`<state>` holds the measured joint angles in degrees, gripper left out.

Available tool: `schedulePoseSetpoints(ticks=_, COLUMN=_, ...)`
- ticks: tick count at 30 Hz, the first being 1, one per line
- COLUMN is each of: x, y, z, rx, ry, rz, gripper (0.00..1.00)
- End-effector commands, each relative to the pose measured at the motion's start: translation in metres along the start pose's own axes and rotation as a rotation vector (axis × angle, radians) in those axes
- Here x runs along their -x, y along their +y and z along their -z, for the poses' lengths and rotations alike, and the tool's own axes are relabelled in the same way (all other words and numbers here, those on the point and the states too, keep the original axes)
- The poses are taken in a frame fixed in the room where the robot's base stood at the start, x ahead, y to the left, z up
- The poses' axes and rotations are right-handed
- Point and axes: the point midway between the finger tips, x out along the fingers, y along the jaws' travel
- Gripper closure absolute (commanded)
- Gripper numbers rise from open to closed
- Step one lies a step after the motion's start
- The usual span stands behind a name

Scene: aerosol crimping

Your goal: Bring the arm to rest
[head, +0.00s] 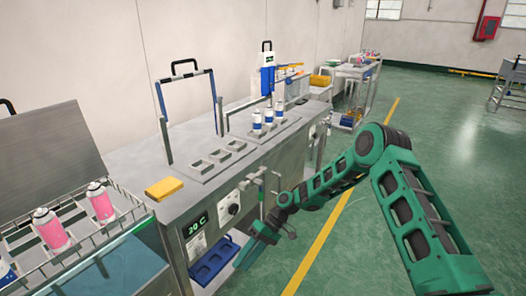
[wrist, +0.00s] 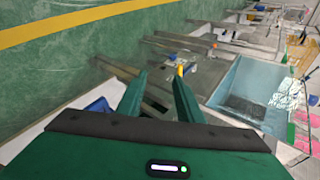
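My green arm (head: 325,182) reaches from the right of the head view down toward the front of the steel workbench. My gripper (head: 248,260) hangs low beside the bench front, to the right of the blue tray, pointing down. In the wrist view my gripper (wrist: 162,78) has its two green fingers apart, with nothing held between them. Whether it touches the bench front cannot be told.
The steel bench (head: 150,155) carries blue-white cans (head: 257,120), a yellow block (head: 164,188) and a black-handled frame (head: 186,72). A blue tray (head: 212,262) sits low in front. Pink cans (head: 50,230) stand in a rack at left. Green floor beyond the yellow line (head: 325,232) is clear.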

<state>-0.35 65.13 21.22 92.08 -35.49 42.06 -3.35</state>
Motion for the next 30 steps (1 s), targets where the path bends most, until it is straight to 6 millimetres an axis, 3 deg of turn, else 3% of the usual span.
schedulePoseSetpoints(ticks=1, x=0.02, y=0.001, z=-0.006, rx=-0.013, ry=0.001, rz=-0.043, gripper=0.67)
schedulePoseSetpoints(ticks=14, x=0.171, y=0.007, z=-0.088, rx=-0.195, ry=0.027, rz=-0.366, gripper=0.67)
schedulePoseSetpoints(ticks=21, x=0.248, y=-0.002, z=-0.152, rx=-0.332, ry=0.075, rz=-0.517, gripper=0.67)
schedulePoseSetpoints(ticks=30, x=0.324, y=-0.027, z=-0.248, rx=-0.523, ry=0.166, rz=-0.663, gripper=0.67)
